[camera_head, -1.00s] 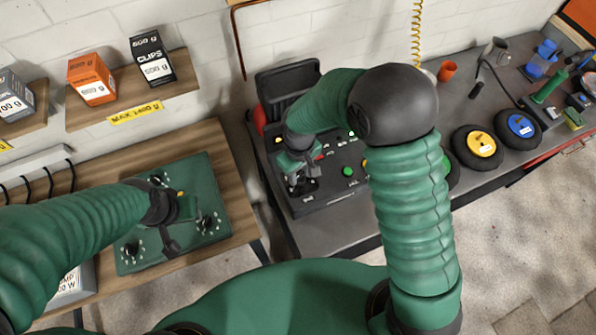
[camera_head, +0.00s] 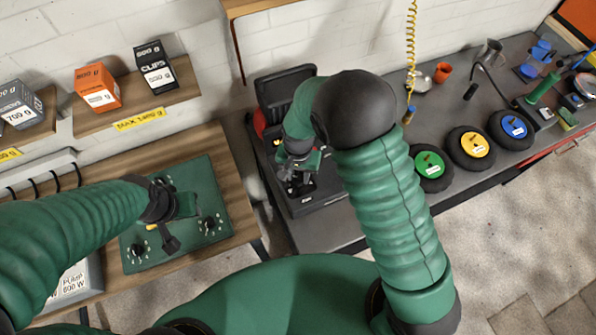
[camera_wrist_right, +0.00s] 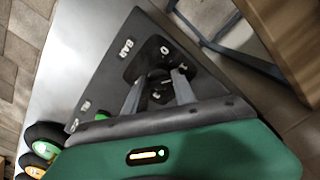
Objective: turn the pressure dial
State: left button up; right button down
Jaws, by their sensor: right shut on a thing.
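A black control panel (camera_head: 318,193) stands on the dark bench. In the right wrist view its sloped face (camera_wrist_right: 95,90) carries the label BAR and, beside it, a dark round dial (camera_wrist_right: 160,75) with small white marks around it. My right gripper (camera_head: 298,184) is down at the panel's near left part. In the wrist view its two grey fingers (camera_wrist_right: 159,86) are closed on the dial, one on each side. The fingers hide part of the dial, so its setting is unclear. My left gripper (camera_head: 175,222) is over a green panel (camera_head: 204,172) with black knobs; its jaws are not clear.
A black box (camera_head: 284,86) stands behind the control panel. Green, yellow and blue wheels (camera_head: 470,147) lie along the bench to the right. A shelf (camera_head: 190,92) with boxes hangs above the green panel. A yellow coiled cord (camera_head: 411,50) hangs over the bench.

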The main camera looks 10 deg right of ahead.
jog(key=m+p, duration=0.1)
jog(key=m, duration=0.1)
jog(key=m+p, duration=0.1)
jog(key=m, duration=0.1)
jog(key=m+p, duration=0.1)
jog(key=m, duration=0.1)
jog(key=shift+s+a, duration=0.1)
jog(key=shift+s, duration=0.3)
jog(key=m+p, duration=0.3)
jog(key=m, duration=0.2)
jog(key=shift+f+m, duration=0.1)
jog(key=shift+m, duration=0.3)
jog(key=shift+w, duration=0.1)
jog(key=c, duration=1.3)
grip_release()
jog(key=shift+c, duration=0.2)
jog(key=o, duration=0.3)
jog(key=shift+w+a, duration=0.1)
